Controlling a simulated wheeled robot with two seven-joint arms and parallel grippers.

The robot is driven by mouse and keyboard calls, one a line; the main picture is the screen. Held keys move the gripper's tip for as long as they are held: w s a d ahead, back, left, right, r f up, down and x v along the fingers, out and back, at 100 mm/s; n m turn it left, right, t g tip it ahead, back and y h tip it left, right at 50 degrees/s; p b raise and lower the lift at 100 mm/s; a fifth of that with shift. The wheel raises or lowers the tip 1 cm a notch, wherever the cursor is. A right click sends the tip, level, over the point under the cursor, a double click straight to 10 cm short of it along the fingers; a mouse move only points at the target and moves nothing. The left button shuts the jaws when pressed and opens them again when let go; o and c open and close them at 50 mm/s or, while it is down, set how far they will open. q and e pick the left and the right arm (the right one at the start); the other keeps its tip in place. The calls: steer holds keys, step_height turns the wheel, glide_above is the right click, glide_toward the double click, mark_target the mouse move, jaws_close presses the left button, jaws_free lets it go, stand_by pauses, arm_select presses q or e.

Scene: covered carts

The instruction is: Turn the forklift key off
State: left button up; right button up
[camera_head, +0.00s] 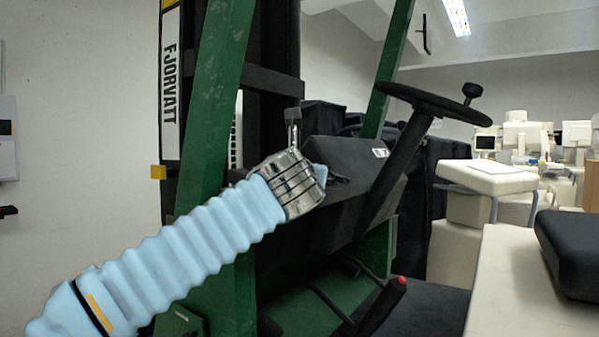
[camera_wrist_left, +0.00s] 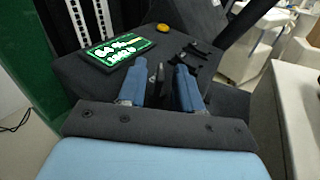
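The forklift (camera_head: 225,110) has a green frame and a dark dashboard (camera_head: 345,158). My left arm reaches across to the dashboard in the head view, its gripper mostly hidden behind the silver wrist. In the left wrist view, my left gripper (camera_wrist_left: 160,66) is open, its two blue fingers apart over the dashboard panel. A small, thin dark-grey piece (camera_wrist_left: 160,76) shows between the fingers; it may be the key, but I cannot tell for sure, nor whether the fingers touch it. The key's position cannot be read. My right gripper is not in view.
A lit green display (camera_wrist_left: 118,48), a yellow button (camera_wrist_left: 163,28) and small black levers (camera_wrist_left: 196,50) are on the panel. The steering wheel (camera_head: 425,103) rises to the right. A red-tipped lever (camera_head: 388,300) stands lower down. Pale carts (camera_head: 487,177) stand at right.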

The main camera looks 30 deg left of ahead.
arm_select(q)
jaws_close()
